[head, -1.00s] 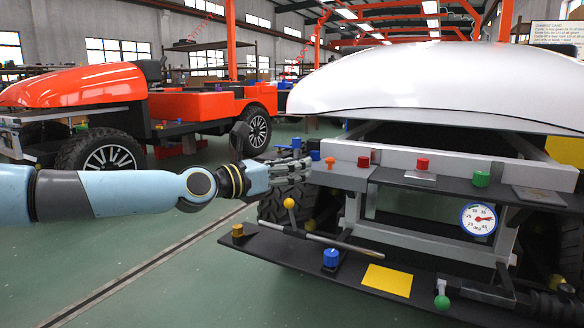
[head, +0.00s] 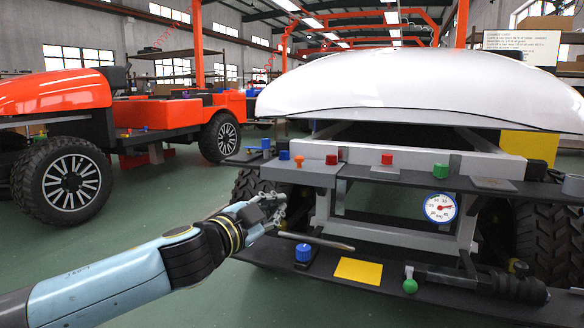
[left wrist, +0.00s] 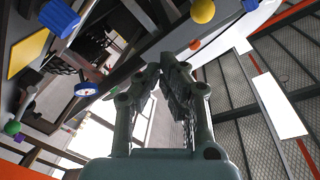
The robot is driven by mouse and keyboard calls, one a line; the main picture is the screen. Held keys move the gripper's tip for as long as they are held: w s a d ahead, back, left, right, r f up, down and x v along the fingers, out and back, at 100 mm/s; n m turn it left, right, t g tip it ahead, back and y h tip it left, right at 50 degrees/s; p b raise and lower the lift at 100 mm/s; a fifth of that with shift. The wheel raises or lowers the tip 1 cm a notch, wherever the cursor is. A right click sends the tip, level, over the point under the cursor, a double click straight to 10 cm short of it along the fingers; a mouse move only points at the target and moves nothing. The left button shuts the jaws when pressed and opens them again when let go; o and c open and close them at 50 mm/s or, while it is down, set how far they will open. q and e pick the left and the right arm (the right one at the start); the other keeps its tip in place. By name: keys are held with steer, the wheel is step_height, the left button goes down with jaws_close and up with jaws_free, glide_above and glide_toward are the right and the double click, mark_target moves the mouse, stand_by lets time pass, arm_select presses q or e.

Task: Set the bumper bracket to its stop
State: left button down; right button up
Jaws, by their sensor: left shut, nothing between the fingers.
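The low black bumper plate (head: 310,266) runs across the front of the white cart (head: 410,80). It carries a grey rod (head: 316,241), a blue knob (head: 303,253), a yellow pad (head: 358,271) and a green ball handle (head: 410,284). I cannot tell which part is the bumper bracket. My left gripper (head: 277,208) is shut and empty, by the rod's left end. It shows large in the left wrist view (left wrist: 165,68), with a yellow ball (left wrist: 203,10) beyond its tips. In the head view the gripper hides that ball. My right gripper is not in view.
A black shelf (head: 405,177) above the plate carries red (head: 387,159) and green (head: 440,170) knobs. A round dial gauge (head: 440,207) hangs below it. An orange cart (head: 62,92) stands at the left. The green floor (head: 150,205) between is open.

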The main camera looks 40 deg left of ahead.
arm_select(q)
step_height(320, 180, up, 3)
steer(key=s+m+t+y, duration=0.1)
steer(key=s+m+y, duration=0.15)
steer(key=m, duration=0.45)
glide_toward(296, 158)
steer(key=shift+m+t+y, duration=0.3)
steer(key=shift+y, duration=0.05)
steer(key=x, duration=0.4)
steer(key=f+x, duration=0.1)
steer(key=shift+w+d+r+b, duration=0.2)
steer(key=shift+w+b, duration=0.15)
steer(key=shift+w, duration=0.15)
steer(key=shift+w+a, duration=0.15)
steer(key=shift+w, duration=0.45)
steer(key=shift+w+r, duration=0.1)
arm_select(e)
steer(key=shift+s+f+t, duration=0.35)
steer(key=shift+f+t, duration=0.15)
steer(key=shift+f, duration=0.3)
arm_select(q)
steer(key=shift+x, duration=0.95)
steer(key=shift+a+r, duration=0.1)
steer(key=shift+r, duration=0.1)
steer(key=shift+w, duration=0.1)
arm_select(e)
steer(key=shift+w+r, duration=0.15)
